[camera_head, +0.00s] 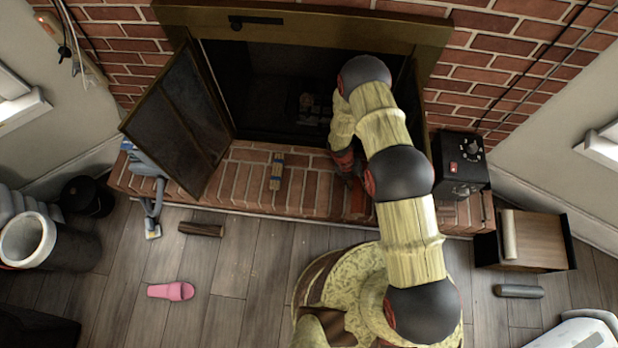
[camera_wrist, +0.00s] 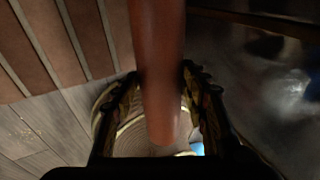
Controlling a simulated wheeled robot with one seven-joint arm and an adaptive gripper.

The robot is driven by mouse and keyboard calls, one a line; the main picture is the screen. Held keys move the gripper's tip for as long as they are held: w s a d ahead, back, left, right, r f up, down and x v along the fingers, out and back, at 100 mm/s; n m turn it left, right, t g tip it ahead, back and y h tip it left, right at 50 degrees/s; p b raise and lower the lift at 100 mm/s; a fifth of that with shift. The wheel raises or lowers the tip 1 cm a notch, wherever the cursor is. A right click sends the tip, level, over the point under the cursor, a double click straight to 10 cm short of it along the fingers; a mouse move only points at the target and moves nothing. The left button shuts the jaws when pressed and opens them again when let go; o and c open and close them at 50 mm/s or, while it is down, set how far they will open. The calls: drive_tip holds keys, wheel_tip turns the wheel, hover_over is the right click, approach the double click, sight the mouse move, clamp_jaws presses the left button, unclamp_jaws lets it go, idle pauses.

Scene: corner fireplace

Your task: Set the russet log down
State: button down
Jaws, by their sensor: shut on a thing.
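The russet log (camera_wrist: 157,35) is a smooth reddish-brown cylinder. In the wrist view it runs from the top edge down between the fingers of my gripper (camera_wrist: 160,76), which is shut on it. In the head view my gripper (camera_head: 347,163) is low over the right part of the brick hearth (camera_head: 236,180), in front of the fireplace opening. A red piece beside it (camera_head: 357,198) seems to be part of the log; my arm hides the rest. I cannot tell whether the log touches the bricks.
A banded block (camera_head: 276,171) lies on the hearth; bare brick surrounds it. An open fireplace door (camera_head: 180,125) stands left, a black box (camera_head: 460,165) right. A dark log (camera_head: 201,229), a grey log (camera_head: 518,291) and a pink slipper (camera_head: 171,291) lie on the floor.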

drive_tip(key=w+a+f+b, duration=0.3)
drive_tip(key=w+a+f, duration=0.1)
drive_tip(key=a, duration=0.1)
drive_tip(key=w+a+f+b, duration=0.3)
drive_tip(key=w+a+f, duration=0.2)
drive_tip(key=shift+f+b, duration=0.25)
drive_tip(key=shift+b, duration=0.1)
drive_tip(key=shift+f, duration=0.2)
wheel_tip(320, 180, down, 3)
drive_tip(key=shift+w+a+f+b, duration=0.15)
drive_tip(key=shift+b, duration=0.65)
drive_tip(key=c, duration=1.1)
unclamp_jaws()
drive_tip(key=shift+o, duration=0.5)
